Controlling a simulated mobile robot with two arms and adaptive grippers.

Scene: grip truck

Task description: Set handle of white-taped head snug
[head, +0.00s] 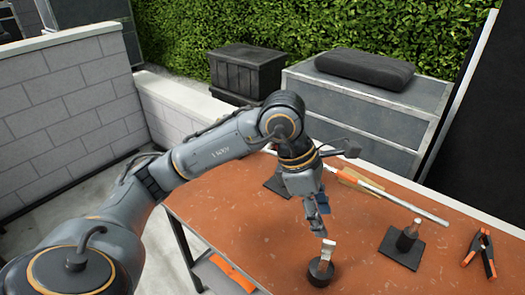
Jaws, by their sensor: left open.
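A dark round piece (320,272) with a pale upright part (328,249) on top stands near the table's front edge. A second dark cylinder (405,241) with a pale top stands on a black square plate (396,252) further right. I cannot tell for sure which one carries white tape. My left gripper (318,219) is open and points down, just above and behind the pale upright part. It looks empty, and a gap to that part seems to remain. My right gripper is out of view.
The brown table (240,230) also holds a long silver bar (400,201) with orange parts and an orange-black clamp (481,252) at the right. Another black plate (277,184) lies partly hidden behind my gripper. A grey cabinet (370,115) stands behind. The table's left part is clear.

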